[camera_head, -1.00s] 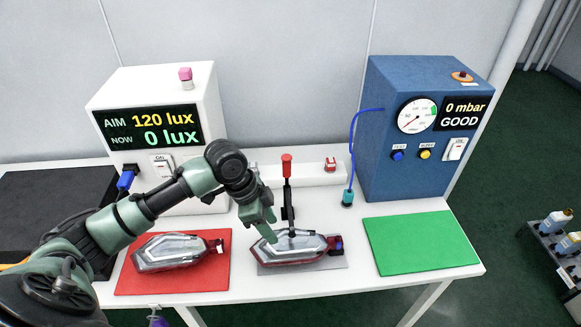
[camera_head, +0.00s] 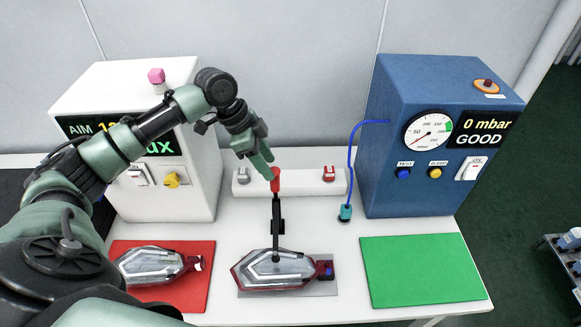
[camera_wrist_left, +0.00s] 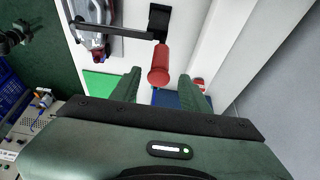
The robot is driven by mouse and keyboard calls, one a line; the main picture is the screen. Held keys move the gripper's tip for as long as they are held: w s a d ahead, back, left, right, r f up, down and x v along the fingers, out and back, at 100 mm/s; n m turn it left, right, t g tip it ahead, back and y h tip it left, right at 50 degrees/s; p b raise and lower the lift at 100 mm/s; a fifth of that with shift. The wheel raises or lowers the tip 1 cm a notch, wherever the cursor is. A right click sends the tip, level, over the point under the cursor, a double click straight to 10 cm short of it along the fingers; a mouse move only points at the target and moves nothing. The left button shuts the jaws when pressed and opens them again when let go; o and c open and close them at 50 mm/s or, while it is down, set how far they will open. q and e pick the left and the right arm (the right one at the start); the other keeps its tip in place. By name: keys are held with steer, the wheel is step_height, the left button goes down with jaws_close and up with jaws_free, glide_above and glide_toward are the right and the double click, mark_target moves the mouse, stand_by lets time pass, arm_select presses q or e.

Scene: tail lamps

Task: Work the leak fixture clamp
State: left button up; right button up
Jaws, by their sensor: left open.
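The leak fixture clamp (camera_head: 277,215) stands upright behind the tail lamp, its black arm reaching down to the lamp and its red handle (camera_head: 275,180) on top. A tail lamp (camera_head: 275,269) with clear and red parts lies on the grey fixture plate (camera_head: 318,289). My left gripper (camera_head: 262,168) is at the red handle. In the left wrist view the open left gripper (camera_wrist_left: 155,88) has the red handle (camera_wrist_left: 160,65) between or just beyond its fingertips; contact is not clear. My right gripper is not in view.
Another lamp (camera_head: 160,264) lies on a red mat (camera_head: 190,299) at left. A green mat (camera_head: 424,270) at right is bare. The blue tester (camera_head: 440,180) reads 0 mbar GOOD; its hose ends in a teal connector (camera_head: 345,212). A white lux box (camera_head: 188,180) stands behind my left arm.

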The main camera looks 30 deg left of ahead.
mark_target(278, 180)
arm_select(q)
steer(key=shift+w+d+f, duration=0.25)
steer(key=shift+w+f, duration=0.1)
steer(key=shift+f, duration=0.1)
steer(key=x, duration=0.1)
steer(key=p+x, duration=0.1)
steer(key=x, duration=0.1)
steer(key=shift+s+d+f+p, duration=0.15)
steer(key=shift+s+f+p, duration=0.1)
steer(key=shift+s+p, duration=0.1)
steer(key=shift+x, duration=1.1)
steer(key=shift+w+f, duration=0.25)
steer(key=shift+f, duration=0.05)
jaws_close()
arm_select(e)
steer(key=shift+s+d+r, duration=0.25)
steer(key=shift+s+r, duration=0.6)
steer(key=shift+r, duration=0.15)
